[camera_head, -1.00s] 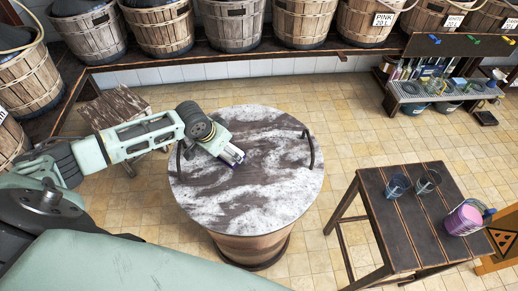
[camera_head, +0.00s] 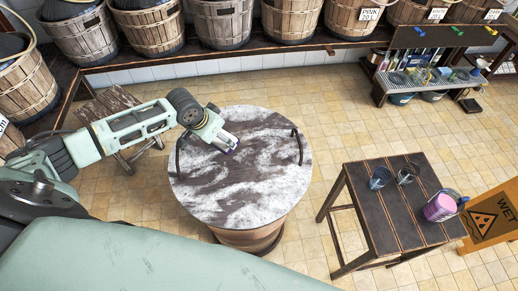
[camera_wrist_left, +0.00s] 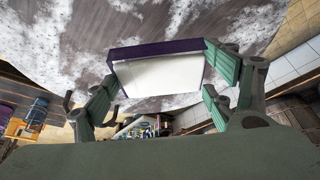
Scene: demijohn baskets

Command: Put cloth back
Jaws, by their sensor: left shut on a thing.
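My left gripper (camera_head: 220,138) reaches in from the left, above the round marbled top (camera_head: 246,180) of a wooden barrel-like table. It also shows in the left wrist view (camera_wrist_left: 160,75), with its green fingers shut on a flat, rectangular thing, white with a dark purple edge, which I take for the cloth (camera_wrist_left: 160,73). In the head view only the small dark purple end of the cloth (camera_head: 232,146) shows at the fingertips. It appears to be held over the top; whether it touches the surface is unclear. My right gripper is not in view.
Curved dark handles (camera_head: 298,146) stand up from the round top. Baskets line the back shelf. A low rack (camera_head: 435,78) is back right.

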